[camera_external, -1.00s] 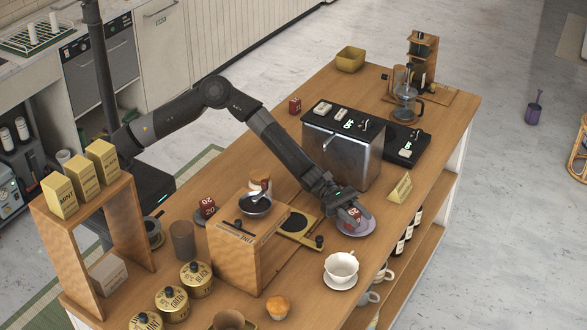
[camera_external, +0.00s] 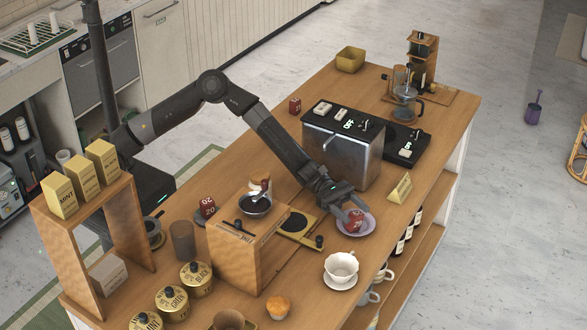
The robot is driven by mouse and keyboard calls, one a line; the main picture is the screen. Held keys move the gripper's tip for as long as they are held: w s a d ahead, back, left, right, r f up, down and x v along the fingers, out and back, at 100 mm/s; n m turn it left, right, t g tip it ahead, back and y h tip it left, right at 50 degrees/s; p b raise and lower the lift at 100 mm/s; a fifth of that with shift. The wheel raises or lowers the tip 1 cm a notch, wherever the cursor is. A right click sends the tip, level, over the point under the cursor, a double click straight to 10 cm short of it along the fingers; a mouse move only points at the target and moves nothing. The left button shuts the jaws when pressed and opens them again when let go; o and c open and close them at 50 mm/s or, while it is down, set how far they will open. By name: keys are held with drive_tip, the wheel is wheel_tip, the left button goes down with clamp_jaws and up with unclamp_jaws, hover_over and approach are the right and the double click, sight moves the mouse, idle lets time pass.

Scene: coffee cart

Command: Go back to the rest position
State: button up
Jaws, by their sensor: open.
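My gripper (camera_external: 350,211) is at the end of my outstretched arm, low over the right side of the wooden cart. It is open, with its fingers beside a red block marked with numbers (camera_external: 355,220). The block sits on a pale purple saucer (camera_external: 369,228). The fingers hide part of the block and saucer, and I cannot tell whether they touch the block.
A steel machine (camera_external: 342,150) stands just behind my gripper, with a small yellow sign (camera_external: 400,187) to the right. A wooden box (camera_external: 248,250) is left of the gripper. A white cup (camera_external: 341,267) on a saucer is in front. Tins (camera_external: 196,279) stand front left.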

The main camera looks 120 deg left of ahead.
drive_tip(key=v, duration=0.9)
drive_tip(key=shift+s, duration=0.15)
drive_tip(key=shift+s+r, duration=0.15)
drive_tip(key=s+d+r+m+g, duration=0.3)
drive_tip(key=s+d+r+m, duration=0.2)
drive_tip(key=d+m, duration=0.2)
drive_tip(key=s+d+r+m+g+y, duration=0.1)
drive_tip(key=s+d+r+m+g, duration=0.2)
drive_tip(key=s+d+r+m, duration=0.2)
drive_tip(key=s+d+r+m+g+y, duration=0.1)
drive_tip(key=s+d+r+m+g, duration=0.3)
drive_tip(key=d+m, duration=0.5)
drive_tip(key=shift+s+r+m, duration=0.5)
drive_tip(key=shift+r+m, duration=0.25)
drive_tip(key=shift+m, duration=0.25)
drive_tip(key=s+d+m+y, duration=0.1)
drive_tip(key=s+d+m, duration=0.1)
drive_tip(key=s, duration=0.7)
drive_tip(key=s+d+m+y, duration=0.1)
drive_tip(key=s+m+y, duration=0.1)
drive_tip(key=s, duration=0.8)
drive_tip(key=s+d+m+g+y, duration=0.1)
drive_tip(key=s+m, duration=0.3)
drive_tip(key=s, duration=0.5)
drive_tip(key=shift+s+d+m+y, duration=0.3)
drive_tip(key=shift+d+y, duration=0.1)
drive_tip(key=shift+d, duration=0.45)
